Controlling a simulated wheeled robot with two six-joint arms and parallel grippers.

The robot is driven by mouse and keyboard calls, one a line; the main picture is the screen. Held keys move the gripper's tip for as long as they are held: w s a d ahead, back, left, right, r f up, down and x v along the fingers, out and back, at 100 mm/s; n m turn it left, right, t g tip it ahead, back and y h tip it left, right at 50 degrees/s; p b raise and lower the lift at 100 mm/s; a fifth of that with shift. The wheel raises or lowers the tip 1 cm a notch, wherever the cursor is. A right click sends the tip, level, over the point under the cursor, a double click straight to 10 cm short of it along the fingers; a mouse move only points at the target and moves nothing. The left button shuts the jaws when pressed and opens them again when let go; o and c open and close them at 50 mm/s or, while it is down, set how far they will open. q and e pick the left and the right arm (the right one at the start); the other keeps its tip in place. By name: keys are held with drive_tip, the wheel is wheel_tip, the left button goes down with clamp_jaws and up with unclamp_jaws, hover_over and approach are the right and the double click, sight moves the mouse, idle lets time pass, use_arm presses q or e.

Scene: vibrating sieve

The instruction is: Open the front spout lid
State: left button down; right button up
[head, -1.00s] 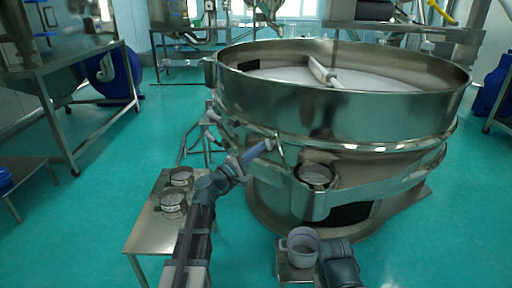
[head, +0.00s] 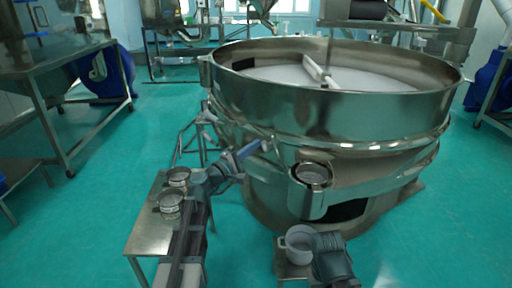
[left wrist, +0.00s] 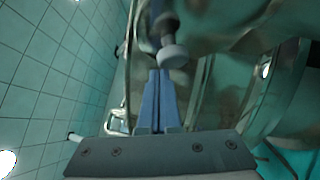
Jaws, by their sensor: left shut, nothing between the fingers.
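The large steel vibrating sieve (head: 330,110) fills the middle and right of the head view. Its front spout (head: 318,203) juts from the near side, with a round grey disc (head: 313,174) in a dark-edged ring at its top. I cannot tell whether that disc is the lid or what lies inside. My left gripper (head: 257,147) is beside the sieve's near left wall, left of the spout, shut and empty. My right gripper's fingers do not show.
A small steel table (head: 145,234) with two round containers (head: 171,205) stands left of my left arm. A grey pot (head: 300,240) sits on a low stand before the sieve, next to my right arm. Green floor (head: 90,215) is open on the left.

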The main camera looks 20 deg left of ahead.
use_arm(q)
drive_tip(key=b+v, duration=0.1)
drive_tip(key=v, duration=0.9)
drive_tip(key=shift+s+a+r, duration=0.15)
drive_tip(key=shift+a+r, duration=0.2)
drive_tip(key=shift+a, duration=0.05)
